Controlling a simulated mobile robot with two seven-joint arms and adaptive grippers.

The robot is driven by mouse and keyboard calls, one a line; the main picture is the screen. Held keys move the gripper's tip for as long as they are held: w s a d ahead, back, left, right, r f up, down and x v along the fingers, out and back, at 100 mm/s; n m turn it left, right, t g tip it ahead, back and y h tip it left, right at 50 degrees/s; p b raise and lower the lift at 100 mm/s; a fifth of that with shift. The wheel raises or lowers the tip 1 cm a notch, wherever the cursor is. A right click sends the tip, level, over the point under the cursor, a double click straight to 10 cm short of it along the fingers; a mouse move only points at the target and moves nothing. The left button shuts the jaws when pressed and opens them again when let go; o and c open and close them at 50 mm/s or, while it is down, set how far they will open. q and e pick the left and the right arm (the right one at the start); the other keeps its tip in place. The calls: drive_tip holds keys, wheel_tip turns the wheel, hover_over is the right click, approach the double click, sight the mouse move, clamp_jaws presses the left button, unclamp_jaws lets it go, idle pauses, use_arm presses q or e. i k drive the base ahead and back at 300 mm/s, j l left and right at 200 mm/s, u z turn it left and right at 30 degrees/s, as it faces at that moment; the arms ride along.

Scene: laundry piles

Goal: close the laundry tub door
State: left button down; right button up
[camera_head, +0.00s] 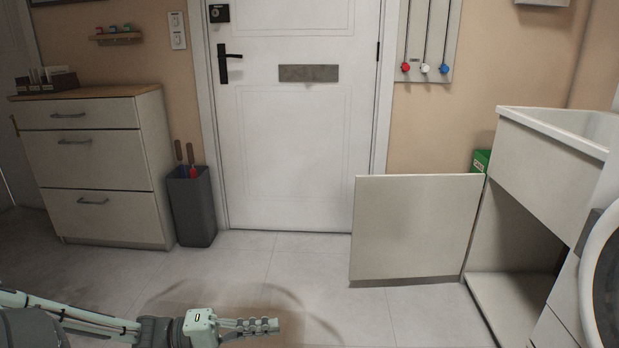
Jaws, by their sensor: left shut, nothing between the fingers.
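The laundry tub (550,160) stands at the right, with a white basin on top and an open cabinet below. Its door (415,228) is a flat pale panel, swung wide open. It sticks out to the left from the cabinet's far side, so the dark inside (520,245) shows. My left gripper (278,326) is at the bottom of the view, low over the floor, pointing right. It is shut and empty, well to the left of the door and nearer to me, not touching it. My right gripper is not in view.
A white washer with a round door (604,275) stands at the near right, beside the tub. A drawer chest (95,165) and a grey umbrella bin (191,207) stand at the left. A green box (481,160) is behind the tub door. The tiled floor (300,265) between is clear.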

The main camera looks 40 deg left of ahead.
sight(404, 226)
drive_tip(key=i+j+u, duration=0.25)
drive_tip(key=u, duration=0.15)
drive_tip(key=i+j+u, duration=0.15)
drive_tip(key=i+u, duration=0.7)
drive_tip(key=i+j+z, duration=0.15)
drive_tip(key=i, duration=0.25)
drive_tip(key=i+j+z, duration=0.1)
drive_tip(key=i, duration=0.35)
drive_tip(key=i+j+z, duration=0.15)
drive_tip(key=i+j, duration=0.2)
drive_tip(key=i+j+z, duration=0.1)
drive_tip(key=z, duration=0.3)
drive_tip(key=i+j+z, duration=0.1)
drive_tip(key=z, duration=0.25)
drive_tip(key=j+z, duration=0.25)
drive_tip(key=z, duration=0.15)
drive_tip(key=i+j+z, duration=0.1)
drive_tip(key=z, duration=0.25)
drive_tip(key=j, duration=0.1)
